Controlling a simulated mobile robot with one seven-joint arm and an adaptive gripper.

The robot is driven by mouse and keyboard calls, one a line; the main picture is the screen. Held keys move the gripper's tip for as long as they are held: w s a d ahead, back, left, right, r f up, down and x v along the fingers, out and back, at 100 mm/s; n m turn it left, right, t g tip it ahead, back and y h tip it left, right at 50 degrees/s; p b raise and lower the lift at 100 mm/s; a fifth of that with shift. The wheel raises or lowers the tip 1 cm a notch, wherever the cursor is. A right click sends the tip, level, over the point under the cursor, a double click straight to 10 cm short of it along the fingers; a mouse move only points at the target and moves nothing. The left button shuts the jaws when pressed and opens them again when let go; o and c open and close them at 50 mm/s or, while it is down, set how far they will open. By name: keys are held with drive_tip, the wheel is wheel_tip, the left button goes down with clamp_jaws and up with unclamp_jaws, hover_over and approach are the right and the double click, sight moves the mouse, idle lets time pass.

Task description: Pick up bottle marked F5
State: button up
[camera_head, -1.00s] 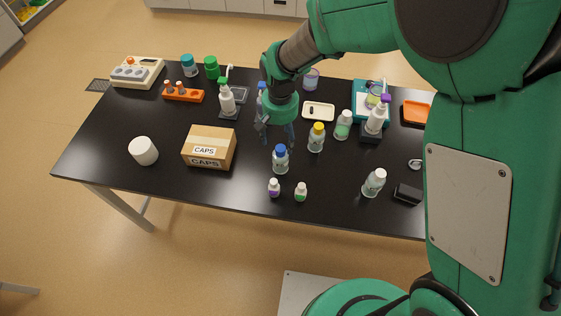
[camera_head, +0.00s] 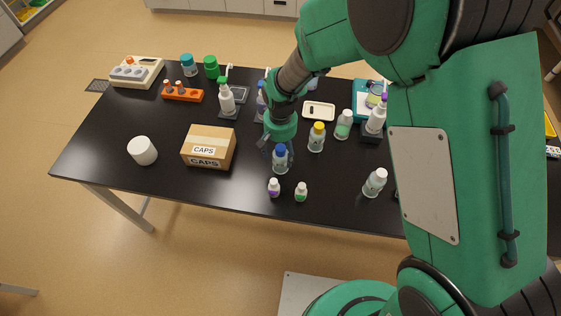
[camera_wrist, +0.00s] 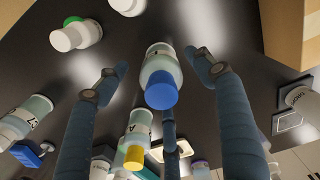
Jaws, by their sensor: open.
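A clear bottle with a blue cap (camera_head: 280,164) stands upright near the front middle of the table. A yellow-capped bottle (camera_head: 316,138) stands close to the right.
Two small bottles (camera_head: 274,188) (camera_head: 301,192) stand in front. A white-capped bottle (camera_head: 374,184), another bottle (camera_head: 343,126) and a spray bottle (camera_head: 376,121) are to the right. A CAPS box (camera_head: 221,150) and white jar (camera_head: 143,151) are left.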

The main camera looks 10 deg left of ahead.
drive_tip(key=shift+w+f+b, duration=0.15)
drive_tip(key=shift+f+b, duration=0.25)
drive_tip(key=shift+f, duration=2.25)
drive_tip(key=c, duration=1.5)
drive_tip(key=shift+o, duration=0.2)
drive_tip(key=shift+r, duration=0.1)
drive_tip(key=shift+r+p, duration=0.6)
drive_tip(key=shift+r, duration=4.35)
